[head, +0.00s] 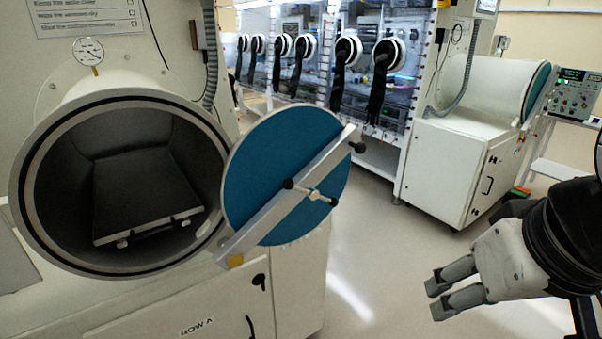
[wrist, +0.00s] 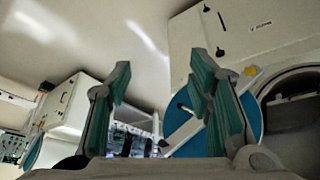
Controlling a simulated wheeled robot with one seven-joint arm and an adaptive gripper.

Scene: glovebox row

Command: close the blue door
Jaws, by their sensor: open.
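The blue door (head: 272,170) is a round disc with a grey diagonal bar (head: 262,218) and a dark-knobbed handle (head: 312,192). It stands open, hinged at the right side of a round chamber opening (head: 30,190). In the wrist view the blue door (wrist: 246,108) shows beyond the fingers, partly hidden by the right one. My gripper (head: 432,297) is open and empty at the lower right of the head view, apart from the door. Its two fingers (wrist: 162,85) are spread in the wrist view.
A dark tray (head: 145,195) lies inside the chamber. A glovebox with black gloves (head: 340,75) stands at the back. Another white chamber (head: 490,90) on a cabinet (head: 450,170) is at the right. Clear floor (head: 375,245) lies between door and gripper.

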